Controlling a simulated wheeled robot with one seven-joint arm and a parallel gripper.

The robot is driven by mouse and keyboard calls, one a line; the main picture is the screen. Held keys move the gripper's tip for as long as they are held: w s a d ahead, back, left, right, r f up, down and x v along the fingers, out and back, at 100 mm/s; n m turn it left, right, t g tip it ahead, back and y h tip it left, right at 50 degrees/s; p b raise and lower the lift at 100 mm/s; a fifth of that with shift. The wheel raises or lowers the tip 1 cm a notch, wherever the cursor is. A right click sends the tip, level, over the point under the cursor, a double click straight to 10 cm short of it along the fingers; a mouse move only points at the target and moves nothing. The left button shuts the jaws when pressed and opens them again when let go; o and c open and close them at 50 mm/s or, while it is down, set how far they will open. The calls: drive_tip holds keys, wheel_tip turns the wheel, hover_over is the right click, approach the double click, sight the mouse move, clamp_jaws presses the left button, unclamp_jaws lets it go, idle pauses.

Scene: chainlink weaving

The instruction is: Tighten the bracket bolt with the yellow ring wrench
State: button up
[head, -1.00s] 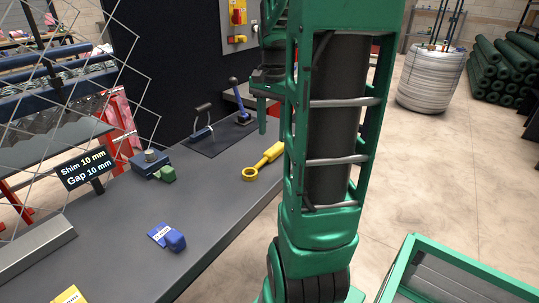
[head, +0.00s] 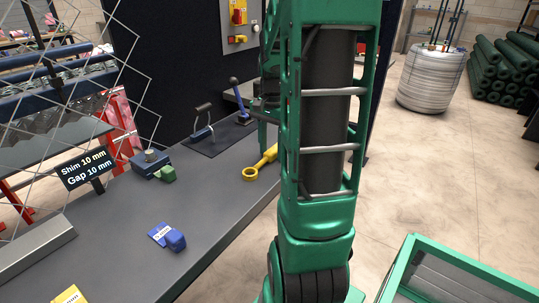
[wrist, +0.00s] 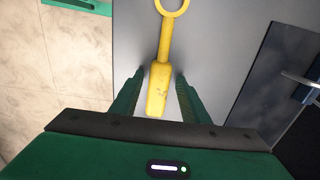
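The yellow ring wrench (head: 250,174) lies on the grey bench near its right edge. In the head view its ring end shows and my arm hides the handle end. In the wrist view the wrench (wrist: 157,92) runs up the picture, ring at the top. My gripper (wrist: 160,76) is open, with one green finger on each side of the yellow handle and gaps between. What looks like the bracket, a blue block with a round bolt head (head: 150,155), sits on the bench to the left, beside a small green block (head: 165,174).
A dark plate with two levers (head: 212,135) stands behind the wrench. A blue object (head: 174,240) lies at the front of the bench. A sign (head: 86,170) reads shim 10 mm, gap 10 mm. The bench middle (head: 200,205) is clear.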

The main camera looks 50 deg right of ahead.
clamp_jaws()
drive_tip(key=shift+r, duration=0.1)
